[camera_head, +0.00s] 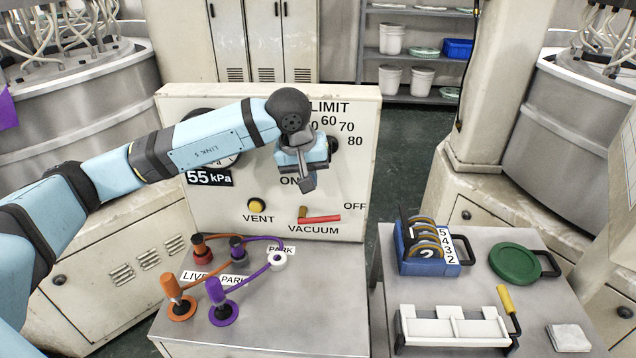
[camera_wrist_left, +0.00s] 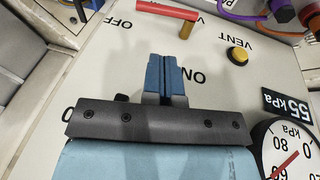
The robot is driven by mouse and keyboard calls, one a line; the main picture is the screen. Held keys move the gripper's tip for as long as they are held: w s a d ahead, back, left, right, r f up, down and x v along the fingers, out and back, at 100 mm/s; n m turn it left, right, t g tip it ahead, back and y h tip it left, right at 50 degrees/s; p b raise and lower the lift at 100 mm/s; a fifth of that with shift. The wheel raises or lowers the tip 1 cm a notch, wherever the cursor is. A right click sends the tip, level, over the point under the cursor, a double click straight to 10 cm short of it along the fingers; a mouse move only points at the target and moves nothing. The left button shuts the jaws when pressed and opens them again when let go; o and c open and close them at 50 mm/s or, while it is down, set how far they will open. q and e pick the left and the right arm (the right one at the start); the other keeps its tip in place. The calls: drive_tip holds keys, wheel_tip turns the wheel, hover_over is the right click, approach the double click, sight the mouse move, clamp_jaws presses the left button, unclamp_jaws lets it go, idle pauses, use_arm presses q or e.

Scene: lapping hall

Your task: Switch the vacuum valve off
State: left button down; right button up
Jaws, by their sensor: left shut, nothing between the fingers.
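The vacuum valve's red lever (camera_head: 320,219) is on the cream panel (camera_head: 225,215), above the VACUUM label. It lies nearly level from its brass pivot (camera_head: 302,212) and points right, toward the OFF label (camera_head: 354,206). The ON label (camera_head: 288,181) is above the pivot, partly covered by my gripper. The lever also shows at the top of the left wrist view (camera_wrist_left: 167,9), pointing to the OFF side. My left gripper (camera_head: 307,187) is shut and empty, in front of the panel near ON and apart from the lever; its closed fingers show in the wrist view (camera_wrist_left: 165,66).
A yellow VENT button (camera_head: 257,205) is left of the valve. A 55 kPa plate (camera_head: 208,177) is beside a dial my arm partly hides. Orange and purple plugs (camera_head: 217,293) with hoses stand on the bench below. A side table (camera_head: 480,290) holds a blue rack (camera_head: 425,265).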

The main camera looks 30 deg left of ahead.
sight(324, 217)
use_arm(q)
drive_tip(key=p+x, duration=0.2)
drive_tip(key=x, duration=1)
drive_tip(key=shift+f, duration=0.1)
